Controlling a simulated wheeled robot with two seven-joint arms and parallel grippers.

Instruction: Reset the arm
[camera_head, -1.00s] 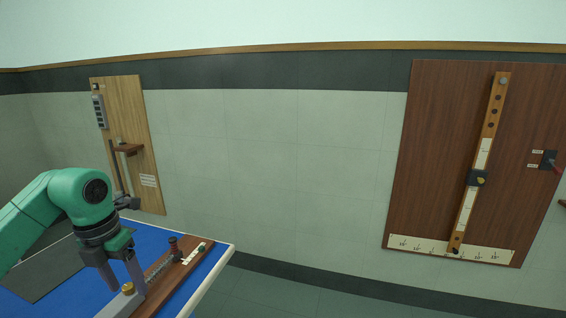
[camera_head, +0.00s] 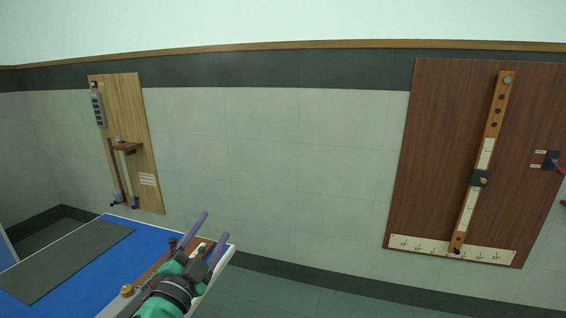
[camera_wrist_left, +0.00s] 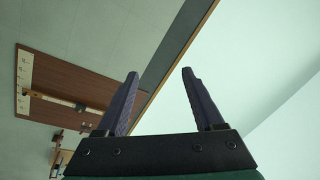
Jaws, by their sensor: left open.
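My left gripper (camera_head: 209,237) comes up from the bottom of the head view, over the right end of the blue table. Its two fingers are spread and point up and away, with nothing between them. The left wrist view shows the same open fingers (camera_wrist_left: 158,92) against the wall. My right gripper is in neither view. My left gripper and arm partly hide a wooden rail device (camera_head: 141,284) with a brass knob on the table.
The blue table (camera_head: 75,280) carries a dark grey mat (camera_head: 68,262). A light wooden panel (camera_head: 127,100) hangs on the wall at left. A dark wooden panel (camera_head: 440,130) with a tilted scale arm (camera_head: 492,130) hangs at right. The floor between is clear.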

